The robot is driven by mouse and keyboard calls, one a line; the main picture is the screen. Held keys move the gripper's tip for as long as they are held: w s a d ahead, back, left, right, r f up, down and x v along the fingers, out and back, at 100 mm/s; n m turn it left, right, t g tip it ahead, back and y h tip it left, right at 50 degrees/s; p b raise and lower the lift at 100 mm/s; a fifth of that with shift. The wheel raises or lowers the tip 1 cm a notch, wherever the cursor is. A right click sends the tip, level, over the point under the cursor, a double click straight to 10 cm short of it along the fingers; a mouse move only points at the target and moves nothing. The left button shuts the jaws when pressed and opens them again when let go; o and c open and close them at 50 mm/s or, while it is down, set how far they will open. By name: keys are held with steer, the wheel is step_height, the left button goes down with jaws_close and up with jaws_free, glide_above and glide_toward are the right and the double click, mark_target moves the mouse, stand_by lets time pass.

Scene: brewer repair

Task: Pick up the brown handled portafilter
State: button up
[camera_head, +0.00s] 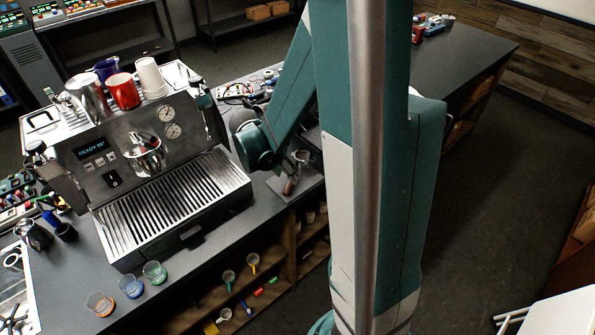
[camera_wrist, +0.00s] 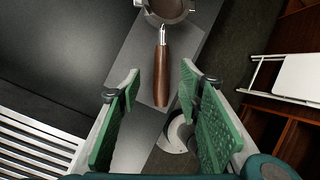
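The brown handled portafilter (camera_wrist: 161,75) lies on a grey mat or plate (camera_wrist: 192,45) at the counter's edge, seen in the wrist view. Its metal basket end is at the top of the picture and its wooden handle points down toward my gripper. My gripper (camera_wrist: 159,84) is open, with one green-padded finger on each side of the handle's end. No contact with the handle shows. In the head view the portafilter (camera_head: 288,186) is small and partly visible beside my wrist, right of the coffee machine.
The coffee machine (camera_head: 150,150) stands left of my gripper, its slatted drip tray (camera_wrist: 35,145) close by in the wrist view. Cups (camera_head: 124,92) stand on top of it. Small glasses (camera_head: 131,287) line the front edge. Open shelves (camera_head: 215,300) lie below the counter.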

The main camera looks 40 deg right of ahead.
stand_by(0.4)
steer(key=shift+x, duration=2.6)
steer(key=shift+s+d, duration=0.1)
steer(key=shift+d, duration=0.05)
jaws_close()
